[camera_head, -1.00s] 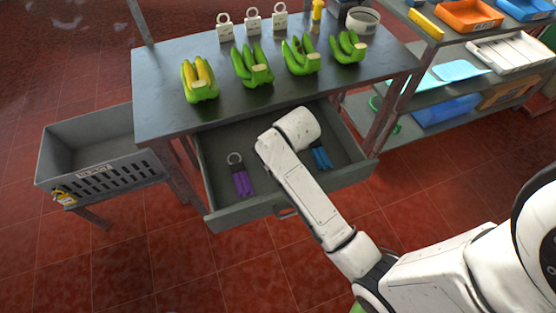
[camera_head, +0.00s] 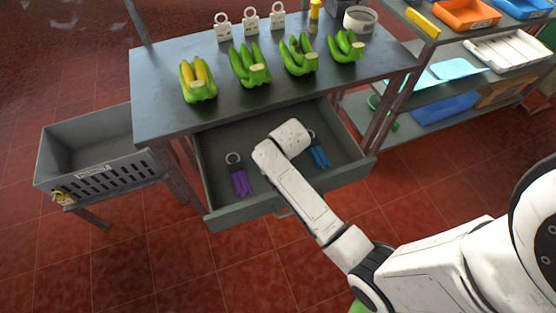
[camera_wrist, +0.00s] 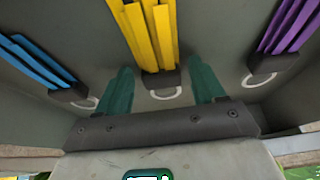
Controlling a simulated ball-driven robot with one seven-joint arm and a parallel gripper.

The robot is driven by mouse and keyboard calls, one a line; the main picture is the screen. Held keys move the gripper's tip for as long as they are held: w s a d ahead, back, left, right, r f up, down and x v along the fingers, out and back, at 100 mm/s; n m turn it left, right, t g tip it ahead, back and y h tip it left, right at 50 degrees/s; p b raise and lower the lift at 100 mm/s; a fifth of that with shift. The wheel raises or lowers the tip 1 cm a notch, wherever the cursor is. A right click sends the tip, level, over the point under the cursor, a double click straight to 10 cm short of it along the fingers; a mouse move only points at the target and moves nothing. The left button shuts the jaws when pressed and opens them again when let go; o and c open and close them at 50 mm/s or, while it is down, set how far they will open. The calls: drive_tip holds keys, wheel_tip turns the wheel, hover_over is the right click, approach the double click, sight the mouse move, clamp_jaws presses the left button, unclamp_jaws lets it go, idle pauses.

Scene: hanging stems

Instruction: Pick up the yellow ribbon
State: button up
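The yellow ribbon (camera_wrist: 147,30) is a bundle of yellow strips with a dark clasp and a metal ring. It lies in the open drawer (camera_head: 345,180), central in the wrist view. My gripper (camera_wrist: 160,66) is open, with one green finger on each side of the clasp end. Whether the fingers touch it cannot be told. In the head view my arm hides both the gripper and the yellow ribbon.
A purple ribbon (camera_head: 240,182) and a blue ribbon (camera_head: 320,155) lie in the drawer on either side of my arm. Banana bunches (camera_head: 250,66) and white padlocks (camera_head: 250,22) are on the table above. A grey crate (camera_head: 95,150) stands left.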

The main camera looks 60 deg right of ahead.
drive_tip(key=c, duration=0.9)
drive_tip(key=shift+r, duration=0.15)
drive_tip(key=shift+r, duration=0.25)
wheel_tip(320, 180, up, 2)
drive_tip(key=shift+r+b, duration=0.25)
drive_tip(key=shift+b, duration=0.05)
drive_tip(key=s+a+r, duration=0.2)
drive_tip(key=s+r, duration=0.1)
drive_tip(key=s, duration=0.1)
drive_tip(key=s+a+r, duration=0.2)
drive_tip(key=s+r, duration=0.1)
drive_tip(key=s, duration=0.1)
drive_tip(key=s+a+r, duration=0.3)
drive_tip(key=s, duration=0.1)
drive_tip(key=shift+r, duration=0.35)
